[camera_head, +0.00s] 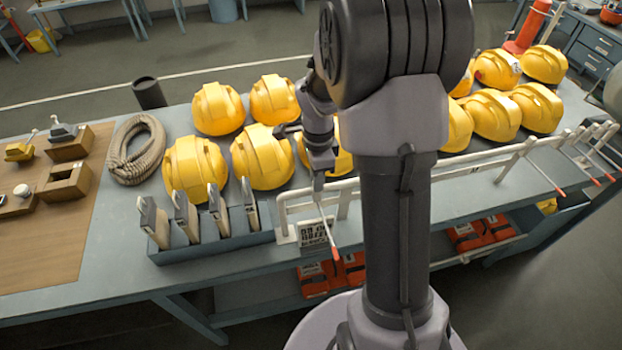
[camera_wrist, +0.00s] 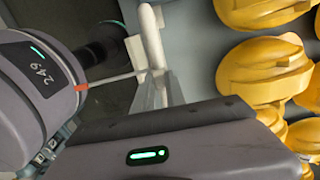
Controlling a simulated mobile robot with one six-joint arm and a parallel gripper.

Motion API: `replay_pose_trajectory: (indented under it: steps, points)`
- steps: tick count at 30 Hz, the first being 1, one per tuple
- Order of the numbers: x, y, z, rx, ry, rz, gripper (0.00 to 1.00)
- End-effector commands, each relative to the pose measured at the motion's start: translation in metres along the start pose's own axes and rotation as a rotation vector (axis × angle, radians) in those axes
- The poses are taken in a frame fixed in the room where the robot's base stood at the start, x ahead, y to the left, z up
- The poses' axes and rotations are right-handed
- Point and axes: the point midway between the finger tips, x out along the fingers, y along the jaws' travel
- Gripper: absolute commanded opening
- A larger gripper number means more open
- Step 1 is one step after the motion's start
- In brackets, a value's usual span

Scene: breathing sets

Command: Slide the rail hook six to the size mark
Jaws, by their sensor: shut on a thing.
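A white rail (camera_head: 470,164) runs along the table's front edge. A thin white hook with an orange-red tip (camera_head: 331,238) hangs from its left part, and my gripper (camera_head: 318,178) is shut on it from above. The hook's rod (camera_wrist: 110,78) also shows in the wrist view, crossing beside the white rail (camera_wrist: 152,38). No number shows on the hook, and my arm hides part of the rail.
Several other red-tipped hooks (camera_head: 588,169) are at the rail's right end. Yellow helmets (camera_head: 195,168) stand behind the rail. A grey rack (camera_head: 208,240) with several upright pieces stands close to the rail's left end. A coiled rope (camera_head: 137,150) lies farther left.

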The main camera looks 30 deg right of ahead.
Motion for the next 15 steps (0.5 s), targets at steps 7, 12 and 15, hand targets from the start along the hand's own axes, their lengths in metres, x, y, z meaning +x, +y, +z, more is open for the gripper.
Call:
replay_pose_trajectory:
  steps: [7, 12, 15]
  points:
    - [0.000, -0.001, -0.066, 0.007, 0.001, -0.004, 0.00]
    - [-0.001, 0.000, -0.125, 0.008, 0.001, -0.003, 0.00]
    - [-0.001, -0.001, -0.158, 0.006, 0.002, -0.004, 0.00]
